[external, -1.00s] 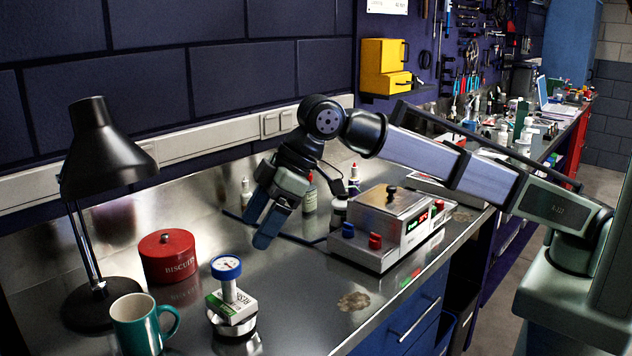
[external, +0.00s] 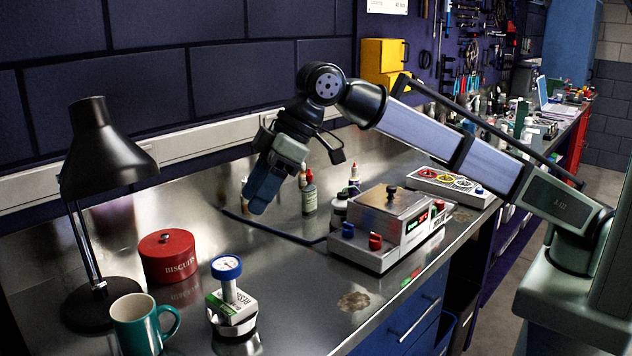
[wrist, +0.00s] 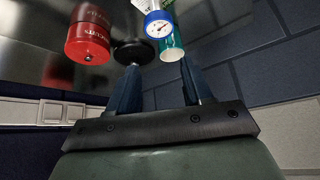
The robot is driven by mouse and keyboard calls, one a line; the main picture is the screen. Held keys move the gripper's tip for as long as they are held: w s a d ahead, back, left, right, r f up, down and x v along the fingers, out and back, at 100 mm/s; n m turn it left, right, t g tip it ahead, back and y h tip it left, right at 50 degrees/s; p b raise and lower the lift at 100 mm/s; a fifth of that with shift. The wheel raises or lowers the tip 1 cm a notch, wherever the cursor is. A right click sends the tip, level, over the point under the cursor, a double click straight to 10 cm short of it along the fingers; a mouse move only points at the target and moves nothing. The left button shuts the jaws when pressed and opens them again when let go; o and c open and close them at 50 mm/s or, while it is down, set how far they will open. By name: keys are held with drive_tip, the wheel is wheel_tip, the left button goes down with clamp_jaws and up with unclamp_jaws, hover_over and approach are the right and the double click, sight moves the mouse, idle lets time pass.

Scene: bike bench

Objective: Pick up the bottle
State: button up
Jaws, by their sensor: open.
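Several bottles stand on the metal bench in the external view. A grey-green bottle with a red tip (external: 309,194) stands upright just right of my gripper (external: 260,196). A bottle with a red cap (external: 353,180) and a short white-and-dark bottle (external: 340,209) stand behind the metal box. Part of another pale bottle (external: 245,186) shows behind my gripper. My gripper is open and empty above the bench, its fingers pointing down and left. In the wrist view my gripper (wrist: 158,88) has its fingers apart, and no bottle is clearly seen between them.
A red biscuit tin (external: 168,257), a black lamp (external: 98,160), a teal mug (external: 138,325) and a gauge with a blue rim (external: 227,268) stand at the left. A metal box with knobs (external: 388,228) stands at the right. The bench's front middle is clear apart from a stain.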

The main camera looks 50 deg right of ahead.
drive_tip(key=w+d+f+m+g+y, duration=0.1)
drive_tip(key=w+d+m, duration=0.5)
drive_tip(key=d, duration=0.4)
drive_tip(key=w+d+f+m+g+y, duration=0.15)
drive_tip(key=w+d+m, duration=0.25)
drive_tip(key=w+d, duration=0.45)
drive_tip(key=w+d+f+m+g, duration=0.15)
drive_tip(key=w+d+m, duration=0.35)
drive_tip(key=d, duration=0.6)
drive_tip(key=w+d+r+m+y, duration=0.2)
drive_tip(key=d+m, duration=0.5)
drive_tip(key=d, duration=1.1)
drive_tip(key=d+r+m+y, duration=0.1)
drive_tip(key=d+m+y, duration=0.5)
drive_tip(key=d, duration=1.2)
drive_tip(key=m+h, duration=0.2)
approach(353, 167)
drive_tip(key=shift+t, duration=0.4)
drive_tip(key=shift+s+x, duration=0.15)
drive_tip(key=shift+x, duration=2.4)
drive_tip(key=shift+s+x, duration=0.15)
drive_tip(key=shift+x, duration=2.45)
drive_tip(key=shift+a+f, duration=0.25)
drive_tip(key=shift+a, duration=0.15)
